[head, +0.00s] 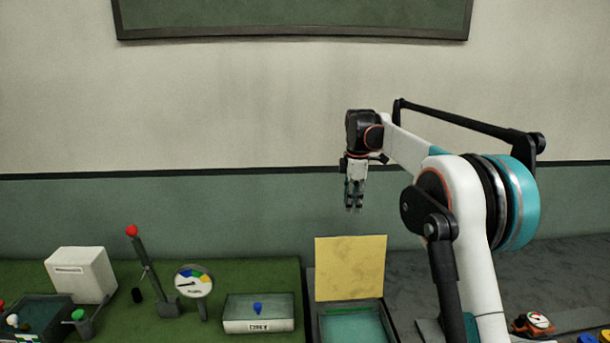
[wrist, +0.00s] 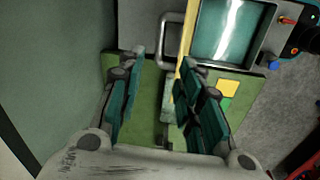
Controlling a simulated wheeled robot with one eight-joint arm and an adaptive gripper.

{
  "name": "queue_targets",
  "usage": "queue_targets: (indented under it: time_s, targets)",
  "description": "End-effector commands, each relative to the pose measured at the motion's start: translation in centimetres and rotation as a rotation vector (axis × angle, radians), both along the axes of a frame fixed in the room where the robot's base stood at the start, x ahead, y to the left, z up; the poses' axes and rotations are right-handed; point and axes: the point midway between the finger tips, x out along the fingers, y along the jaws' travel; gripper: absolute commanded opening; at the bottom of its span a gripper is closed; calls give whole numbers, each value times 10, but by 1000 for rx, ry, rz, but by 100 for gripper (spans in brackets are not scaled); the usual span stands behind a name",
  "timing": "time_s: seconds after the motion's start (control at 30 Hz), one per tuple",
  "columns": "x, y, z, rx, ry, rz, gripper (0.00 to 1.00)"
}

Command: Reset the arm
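My white arm rises from the lower right of the head view and reaches left. My gripper (head: 354,208) hangs from its end, pointing down, in the air in front of the wall and above the bench. In the wrist view its two teal-padded fingers (wrist: 162,62) stand apart with nothing held between them. Below them lie a green surface (wrist: 146,105) and a grey handle (wrist: 172,38). The gripper touches nothing that I can see.
A box with an upright yellow panel (head: 350,268) stands below my gripper. To its left are a box with a blue knob (head: 258,325), a dial gauge (head: 194,282), a red-topped lever (head: 147,262) and a white box (head: 80,275). The air around my gripper is clear.

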Motion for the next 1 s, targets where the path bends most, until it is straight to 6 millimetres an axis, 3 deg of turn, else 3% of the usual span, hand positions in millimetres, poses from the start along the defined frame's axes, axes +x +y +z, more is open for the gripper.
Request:
queue_targets:
  time_s: [0.2, 0.5, 0.77, 1.0]
  targets:
    - [-52, 0, 31, 27, -66, -188, 33]
    - [-134, 0, 53, 85, -156, -444, 33]
    - [-213, 0, 51, 154, -230, -663, 33]
    - [-290, 0, 29, 234, -292, -861, 33]
